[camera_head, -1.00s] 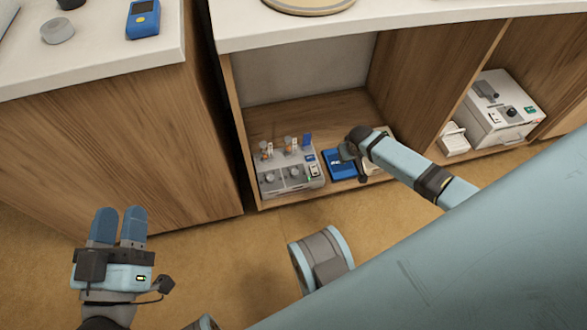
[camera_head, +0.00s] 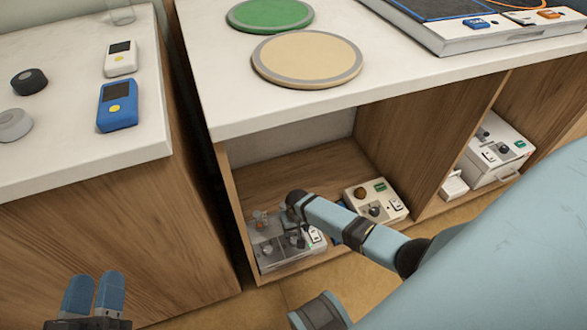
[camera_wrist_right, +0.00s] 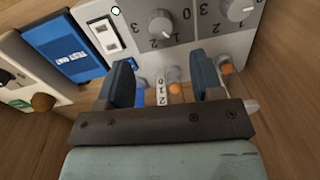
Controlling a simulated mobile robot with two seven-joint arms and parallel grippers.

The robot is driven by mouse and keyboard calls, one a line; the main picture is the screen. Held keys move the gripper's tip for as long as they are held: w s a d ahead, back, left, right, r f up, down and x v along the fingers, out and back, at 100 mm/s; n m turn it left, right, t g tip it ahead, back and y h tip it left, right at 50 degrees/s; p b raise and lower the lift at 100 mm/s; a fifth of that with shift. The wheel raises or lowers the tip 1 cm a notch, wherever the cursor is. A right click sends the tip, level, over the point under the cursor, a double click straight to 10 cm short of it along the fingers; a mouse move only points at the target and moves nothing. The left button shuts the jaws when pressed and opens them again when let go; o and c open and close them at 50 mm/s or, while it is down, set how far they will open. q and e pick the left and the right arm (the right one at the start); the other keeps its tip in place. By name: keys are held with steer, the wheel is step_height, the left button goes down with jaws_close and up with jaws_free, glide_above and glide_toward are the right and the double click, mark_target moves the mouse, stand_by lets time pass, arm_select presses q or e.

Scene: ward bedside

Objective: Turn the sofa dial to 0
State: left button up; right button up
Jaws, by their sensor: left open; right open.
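A grey dial panel (camera_head: 290,259) stands on the lower shelf of the cabinet. The right wrist view shows two round grey dials on it, one near the middle (camera_wrist_right: 160,24) and one further right (camera_wrist_right: 240,9), with numbers such as 0 and 3 beside them. I cannot read which one is the sofa dial. My right gripper (camera_wrist_right: 164,78) is open, with no dial between its fingers. In the head view my right gripper (camera_head: 293,212) is over the panel and hides part of it. My left gripper (camera_head: 95,282) is open and empty, low at the left.
A blue box (camera_wrist_right: 65,45) and a cream box with a brown knob (camera_head: 376,200) stand beside the panel. A white device (camera_head: 500,150) is in the right-hand compartment. Cabinet side walls and the countertop (camera_head: 220,118) bound the shelf opening.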

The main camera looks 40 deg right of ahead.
mark_target(294, 240)
step_height(294, 240, down, 7)
steer(key=b, duration=0.3)
steer(key=shift+w+a, duration=0.1)
steer(key=shift+a, duration=0.05)
steer(key=shift+f+b, duration=0.55)
steer(key=shift+f, duration=0.15)
arm_select(q)
step_height(294, 240, down, 7)
steer(key=m+g, duration=0.1)
steer(key=g, duration=0.1)
steer(key=shift+w+d+g, duration=0.15)
steer(key=shift+g, duration=0.25)
steer(key=shift+r, duration=0.1)
arm_select(e)
steer(key=c, duration=0.9)
